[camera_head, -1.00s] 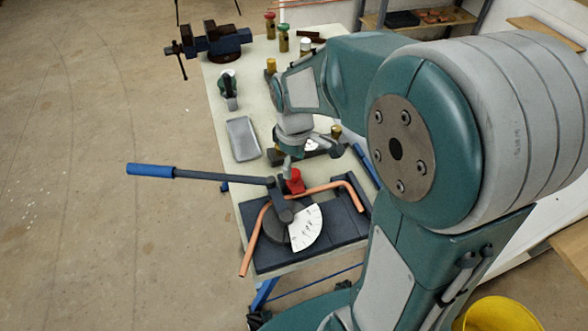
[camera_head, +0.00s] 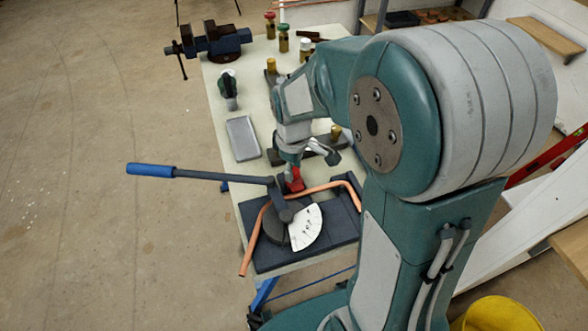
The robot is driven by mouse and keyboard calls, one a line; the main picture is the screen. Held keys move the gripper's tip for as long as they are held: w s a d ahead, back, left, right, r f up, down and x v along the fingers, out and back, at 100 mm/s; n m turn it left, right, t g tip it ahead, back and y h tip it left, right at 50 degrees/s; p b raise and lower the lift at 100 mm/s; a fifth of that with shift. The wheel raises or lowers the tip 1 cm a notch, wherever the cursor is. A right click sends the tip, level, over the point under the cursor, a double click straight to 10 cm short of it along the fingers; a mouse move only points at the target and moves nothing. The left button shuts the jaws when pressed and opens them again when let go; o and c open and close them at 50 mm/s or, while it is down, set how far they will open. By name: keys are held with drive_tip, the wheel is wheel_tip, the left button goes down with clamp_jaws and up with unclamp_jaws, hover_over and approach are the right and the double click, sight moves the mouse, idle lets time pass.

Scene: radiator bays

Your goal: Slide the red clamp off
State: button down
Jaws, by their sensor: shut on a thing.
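The red clamp (camera_head: 296,185) sits at the pipe bender on the bench, against the copper pipe (camera_head: 322,187) and just right of the lever's pivot end. My gripper (camera_head: 290,172) reaches down onto the clamp from above and is shut on it. The gripper's fingers are small here and partly cover the clamp's upper part. The copper pipe is bent around the bender's dark round former, beside a white angle scale (camera_head: 306,228). The bender's long lever (camera_head: 220,177) with its blue grip points left, past the bench edge.
Several small valves stand at the back. A yellow bucket (camera_head: 500,314) is at lower right. The floor at left is clear.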

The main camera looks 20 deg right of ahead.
drive_tip(key=shift+w, duration=1.35)
drive_tip(key=shift+c, duration=1.6)
unclamp_jaws()
drive_tip(key=shift+w, duration=0.1)
wheel_tip(320, 180, up, 12)
drive_tip(key=shift+f, duration=0.1)
drive_tip(key=s+r+m+t, duration=0.1)
drive_tip(key=s+m, duration=0.3)
drive_tip(key=s, duration=0.4)
drive_tip(key=s+r+m+t, duration=0.2)
drive_tip(key=s+m+t, duration=0.2)
drive_tip(key=s, duration=0.5)
drive_tip(key=shift+s+r+m+t, duration=0.3)
drive_tip(key=shift+m, duration=0.2)
